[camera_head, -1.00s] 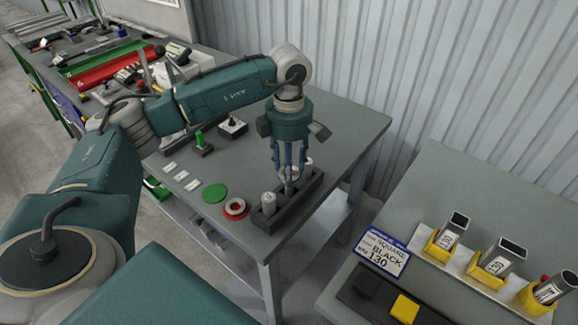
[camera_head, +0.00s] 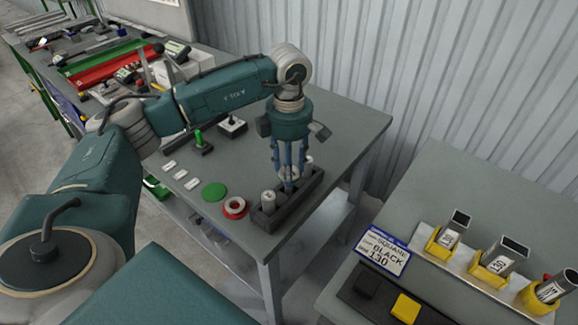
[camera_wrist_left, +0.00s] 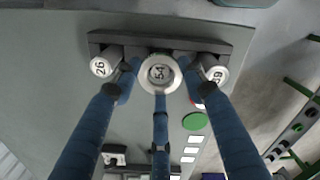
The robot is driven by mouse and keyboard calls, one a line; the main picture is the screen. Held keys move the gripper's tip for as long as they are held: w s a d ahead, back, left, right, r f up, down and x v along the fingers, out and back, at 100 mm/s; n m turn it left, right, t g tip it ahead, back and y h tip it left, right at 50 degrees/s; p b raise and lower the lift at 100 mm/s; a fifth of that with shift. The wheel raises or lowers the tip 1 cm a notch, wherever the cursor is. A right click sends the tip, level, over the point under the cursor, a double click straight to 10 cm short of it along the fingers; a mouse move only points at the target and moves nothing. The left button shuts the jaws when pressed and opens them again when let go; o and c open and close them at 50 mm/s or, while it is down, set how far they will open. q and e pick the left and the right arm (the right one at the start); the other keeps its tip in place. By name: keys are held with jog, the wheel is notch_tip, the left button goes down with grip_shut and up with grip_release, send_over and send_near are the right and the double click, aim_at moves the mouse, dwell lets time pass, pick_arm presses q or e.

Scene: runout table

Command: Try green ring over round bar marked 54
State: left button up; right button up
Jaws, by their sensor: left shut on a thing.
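My left gripper (camera_head: 289,178) points down over the middle of a dark rack (camera_head: 266,224). It is shut on a pale ring (camera_wrist_left: 175,84), apparently the green ring, though its visible face looks silver. In the left wrist view the round bar marked 54 (camera_wrist_left: 159,72) shows inside the ring's opening. How far down the bar the ring sits I cannot tell. The gripper's blue fingers surround the bar and ring. A flat green disc (camera_head: 214,193) lies bare on the table. My right gripper is not in view.
Bars marked 26 (camera_wrist_left: 102,65) and 59 (camera_wrist_left: 216,75) stand close on either side in the rack. A red-marked ring (camera_head: 235,208) lies beside the rack. White labels (camera_head: 180,174) and a green-topped fixture (camera_head: 203,142) are further left. A second table (camera_head: 440,190) holds square tubes.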

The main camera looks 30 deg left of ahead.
pick_arm(q)
jog(key=shift+f, duration=0.3)
jog(key=o, duration=1.3)
jog(key=shift+o, duration=0.2)
jog(key=shift+r, duration=0.2)
notch_tip(320, 180, up, 12)
jog(key=shift+f, duration=0.15)
